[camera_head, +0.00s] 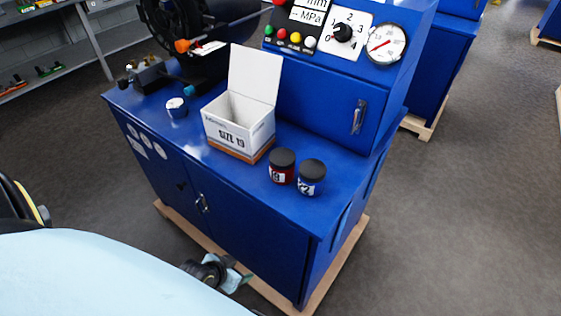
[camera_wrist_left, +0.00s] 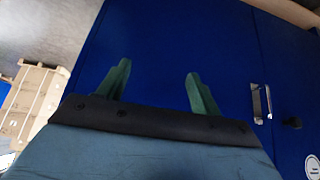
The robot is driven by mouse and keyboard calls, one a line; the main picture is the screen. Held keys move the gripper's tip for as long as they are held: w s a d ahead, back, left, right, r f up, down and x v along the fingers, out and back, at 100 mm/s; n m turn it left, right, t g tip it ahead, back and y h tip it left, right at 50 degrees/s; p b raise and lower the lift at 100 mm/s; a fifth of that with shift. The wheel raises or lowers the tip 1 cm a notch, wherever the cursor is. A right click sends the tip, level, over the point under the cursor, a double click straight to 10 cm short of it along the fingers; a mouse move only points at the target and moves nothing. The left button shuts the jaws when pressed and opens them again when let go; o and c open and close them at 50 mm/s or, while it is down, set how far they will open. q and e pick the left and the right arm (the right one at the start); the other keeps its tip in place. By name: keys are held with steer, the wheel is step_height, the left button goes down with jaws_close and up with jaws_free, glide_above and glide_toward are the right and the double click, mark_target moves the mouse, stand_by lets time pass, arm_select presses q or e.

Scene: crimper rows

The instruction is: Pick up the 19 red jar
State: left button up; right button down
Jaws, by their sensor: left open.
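The red jar (camera_head: 282,167) has a black lid and a white label, and stands upright on the blue cabinet top (camera_head: 334,213), in front of the open box. A blue jar (camera_head: 311,179) with a black lid, labelled 22, stands close to its right. My left gripper (camera_head: 243,275) is low in front of the cabinet, below its top and well apart from the jars. In the left wrist view its two green fingers (camera_wrist_left: 157,92) are spread with nothing between them, facing the blue cabinet doors (camera_wrist_left: 165,50). The jars are not in the wrist view. My right gripper is not in view.
An open white box (camera_head: 232,122) marked SIZE 19 stands behind the jars on the left. The control panel housing (camera_head: 325,95) rises behind them. The cabinet sits on a wooden pallet (camera_head: 340,261). A small round item (camera_head: 176,107) lies at left.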

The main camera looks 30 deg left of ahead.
arm_select(q)
steer(key=w+r+t, duration=0.1)
steer(key=w+r, duration=0.1)
steer(key=r, duration=0.5)
steer(key=w+r+t+h, duration=0.1)
steer(key=w+r, duration=0.2)
steer(key=r, duration=0.4)
steer(key=w+r+m+t+p, duration=0.1)
steer(key=w+r+t, duration=0.1)
steer(key=r, duration=0.5)
steer(key=shift+w+d+h, duration=0.1)
steer(key=shift+w+h, duration=0.2)
steer(key=shift+w, duration=0.25)
steer(key=t, duration=0.2)
glide_toward(273, 169)
steer(key=shift+m+h, duration=0.3)
steer(key=shift+m, duration=0.1)
steer(key=x, duration=0.7)
steer(key=shift+w, duration=0.1)
steer(key=shift+x, duration=3.25)
steer(key=shift+c, duration=0.5)
steer(key=c, duration=1)
steer(key=shift+r, duration=0.2)
